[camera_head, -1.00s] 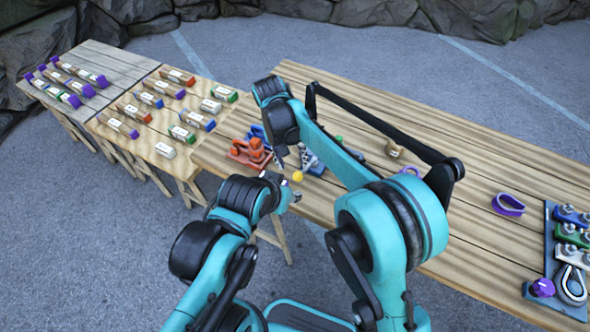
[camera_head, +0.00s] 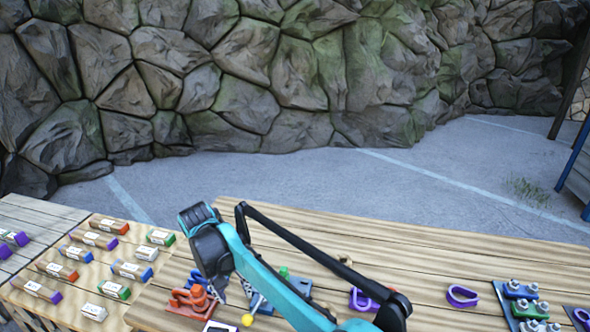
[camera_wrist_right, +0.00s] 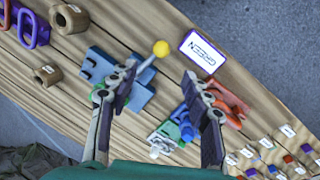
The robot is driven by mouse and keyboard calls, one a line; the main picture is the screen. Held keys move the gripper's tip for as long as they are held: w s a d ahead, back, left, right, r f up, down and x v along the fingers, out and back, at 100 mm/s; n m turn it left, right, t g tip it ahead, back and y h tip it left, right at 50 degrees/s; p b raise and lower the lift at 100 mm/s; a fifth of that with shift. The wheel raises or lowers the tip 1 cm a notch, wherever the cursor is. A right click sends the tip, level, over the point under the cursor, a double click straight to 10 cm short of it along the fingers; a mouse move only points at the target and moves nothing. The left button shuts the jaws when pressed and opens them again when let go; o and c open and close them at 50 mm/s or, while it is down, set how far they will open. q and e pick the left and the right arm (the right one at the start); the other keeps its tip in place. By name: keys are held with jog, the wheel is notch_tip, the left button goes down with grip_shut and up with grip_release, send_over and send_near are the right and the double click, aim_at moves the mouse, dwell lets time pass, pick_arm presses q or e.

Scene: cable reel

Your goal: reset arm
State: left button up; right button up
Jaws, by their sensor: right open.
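My right arm reaches over the wooden table (camera_head: 430,262) in the head view. Its gripper (camera_head: 232,290) points down, near the red-orange clamp piece (camera_head: 196,300). In the right wrist view the gripper (camera_wrist_right: 162,82) is open, with nothing between its fingertips. Below and around it are a blue clamp block (camera_wrist_right: 128,92), a lever with a yellow ball (camera_wrist_right: 161,48), a card reading GREEN (camera_wrist_right: 202,53) and a blue-and-green piece (camera_wrist_right: 178,127). The red-orange clamp shows just right of the right finger. My left gripper is out of view.
Purple loops (camera_head: 462,296) and a blue fixture with bolted blocks (camera_head: 520,304) lie at the table's right. Tan rings (camera_wrist_right: 72,18) lie beyond the clamp. A second table (camera_head: 62,285) holds several coloured labelled blocks. A rock wall (camera_head: 270,75) stands behind.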

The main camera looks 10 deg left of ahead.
jog(key=s+d+r+m+t+y, duration=0.1)
jog(key=d+r, duration=0.2)
jog(key=d, duration=0.9)
jog(key=s+d+r+t+y, duration=0.1)
jog(key=d+r, duration=0.2)
jog(key=d, duration=0.9)
jog(key=s+d+f+m+t, duration=0.1)
jog(key=s+d+f+t, duration=0.1)
jog(key=s+d, duration=0.4)
jog(key=s+d+f+m+t+b, duration=0.1)
jog(key=s+d+f, duration=0.3)
jog(key=d, duration=0.6)
jog(key=shift+s+f+t, duration=0.25)
jog(key=shift+s+t, duration=0.55)
jog(key=shift+s, duration=0.25)
